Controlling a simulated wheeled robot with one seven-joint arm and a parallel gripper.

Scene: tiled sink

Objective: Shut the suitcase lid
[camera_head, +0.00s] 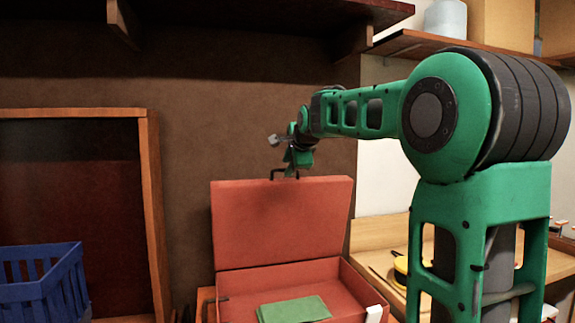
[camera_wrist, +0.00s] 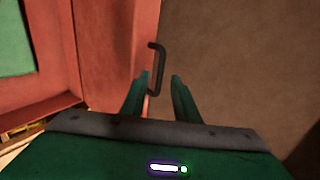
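The red suitcase (camera_head: 277,262) stands open, its lid (camera_head: 282,222) raised nearly upright at the back. A folded green cloth (camera_head: 294,309) lies inside; a green patch of it also shows in the wrist view (camera_wrist: 14,38). A dark handle (camera_head: 284,172) sticks up from the lid's top edge. In the wrist view the handle (camera_wrist: 157,68) is just ahead of my gripper (camera_wrist: 160,84), near the left finger. The two green fingers are apart with nothing clearly held between them. In the head view my gripper (camera_head: 291,165) is at the lid's top edge, beside the handle.
A blue crate (camera_head: 38,285) stands at the lower left before a wooden-framed recess (camera_head: 151,200). A shelf (camera_head: 230,12) runs above. A wooden counter (camera_head: 385,232) with a yellow item (camera_head: 401,268) is at the right. A brown wall is behind the lid.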

